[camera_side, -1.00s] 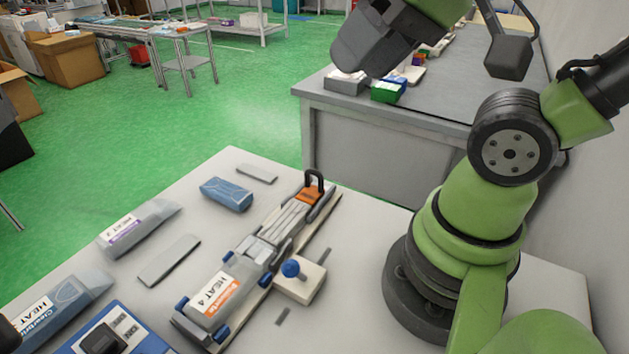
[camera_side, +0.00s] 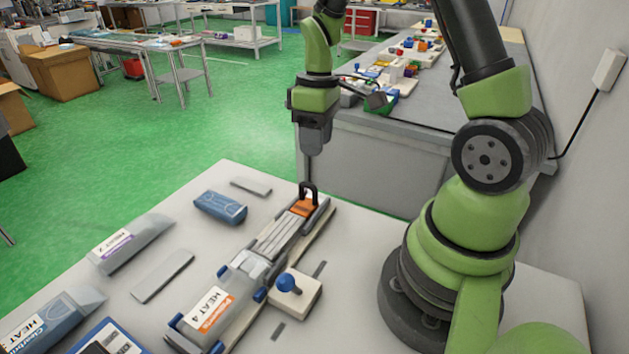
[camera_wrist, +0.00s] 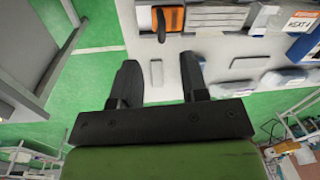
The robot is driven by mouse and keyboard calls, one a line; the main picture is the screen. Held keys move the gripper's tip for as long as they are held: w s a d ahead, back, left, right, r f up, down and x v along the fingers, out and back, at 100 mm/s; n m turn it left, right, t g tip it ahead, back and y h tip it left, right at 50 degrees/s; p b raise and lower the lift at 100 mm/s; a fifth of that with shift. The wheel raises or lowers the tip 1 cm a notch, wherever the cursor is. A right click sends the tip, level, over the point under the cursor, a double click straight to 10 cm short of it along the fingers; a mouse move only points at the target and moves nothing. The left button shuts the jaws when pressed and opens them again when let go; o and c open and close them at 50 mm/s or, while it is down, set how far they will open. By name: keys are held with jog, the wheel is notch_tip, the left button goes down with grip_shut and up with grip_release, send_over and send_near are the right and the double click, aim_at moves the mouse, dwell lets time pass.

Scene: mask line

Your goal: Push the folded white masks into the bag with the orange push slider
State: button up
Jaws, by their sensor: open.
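The orange push slider (camera_side: 303,208) with its black upright handle sits at the far end of a long track on the table. The folded white masks (camera_side: 281,232) lie in the track in front of it. The orange slider (camera_wrist: 170,19) shows there at the top.
A blue pack (camera_side: 220,207) and a flat grey plate (camera_side: 162,275) lie left of the track. A block with a blue knob (camera_side: 287,283) stands right of it. Other labelled bags (camera_side: 130,242) lie at the left. A grey bench (camera_side: 375,165) stands behind.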

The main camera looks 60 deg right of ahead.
send_over(305, 199)
jog(key=s, duration=0.2)
notch_tip(305, 199, down, 9)
jog(key=shift+r, duration=0.1)
jog(key=shift+c, duration=0.5)
grip_shut()
